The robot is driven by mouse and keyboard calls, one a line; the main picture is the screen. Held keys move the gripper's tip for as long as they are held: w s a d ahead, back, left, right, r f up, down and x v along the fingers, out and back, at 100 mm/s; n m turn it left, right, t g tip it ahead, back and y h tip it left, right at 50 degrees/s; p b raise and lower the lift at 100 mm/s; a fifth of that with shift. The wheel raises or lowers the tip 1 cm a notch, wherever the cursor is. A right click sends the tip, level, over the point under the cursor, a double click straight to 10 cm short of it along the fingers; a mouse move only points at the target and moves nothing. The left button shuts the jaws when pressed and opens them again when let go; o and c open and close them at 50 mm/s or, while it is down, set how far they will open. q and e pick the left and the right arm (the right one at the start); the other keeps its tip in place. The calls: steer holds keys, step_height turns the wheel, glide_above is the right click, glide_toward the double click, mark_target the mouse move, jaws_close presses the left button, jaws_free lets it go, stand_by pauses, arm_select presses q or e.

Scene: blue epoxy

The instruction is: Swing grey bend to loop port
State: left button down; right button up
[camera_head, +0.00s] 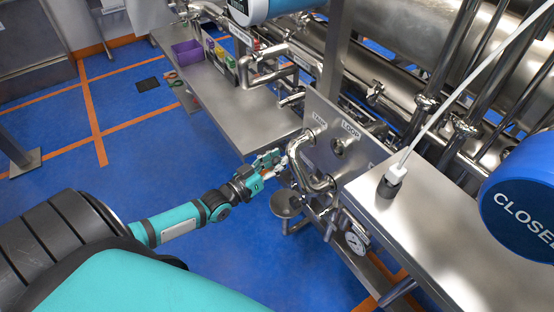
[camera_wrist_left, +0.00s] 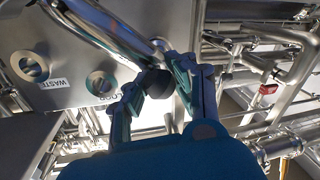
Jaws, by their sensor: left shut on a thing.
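The bend (camera_head: 296,157) is a shiny curved steel pipe in front of the upright steel port panel (camera_head: 326,119). The open loop port (camera_head: 339,147) is to the right of the bend's upper end, by the LOOP label (camera_head: 350,130). My left gripper (camera_head: 272,160) is at the left side of the bend. In the left wrist view, its teal fingers (camera_wrist_left: 157,88) are shut on a dark grey knob (camera_wrist_left: 156,83) at the bend's pipe (camera_wrist_left: 112,33). How the bend's far ends seat is hard to tell. My right gripper does not show.
A steel bench (camera_head: 225,112) with a purple bin (camera_head: 187,53) stands behind on the left. A steel tabletop (camera_head: 440,215) with a cabled dark plug (camera_head: 389,187) is at right. A pressure gauge (camera_head: 356,242) sits below the panel.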

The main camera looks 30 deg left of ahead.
arm_select(q)
steer(key=shift+s+d+r+m+p, duration=0.25)
steer(key=shift+d+r+m+p, duration=0.15)
steer(key=shift+r+m+p, duration=0.15)
steer(key=s+d+r+m+t+h+p, duration=0.1)
steer(key=s+d+r+m+p, duration=0.2)
steer(key=d+m, duration=0.5)
steer(key=shift+s+d+m+p, duration=0.3)
steer(key=shift+m+p, duration=0.1)
steer(key=shift+m, duration=0.25)
steer(key=c, duration=1.5)
jaws_free()
steer(key=o, duration=0.5)
steer(key=shift+s+a+r, duration=0.1)
steer(key=shift+a, duration=0.05)
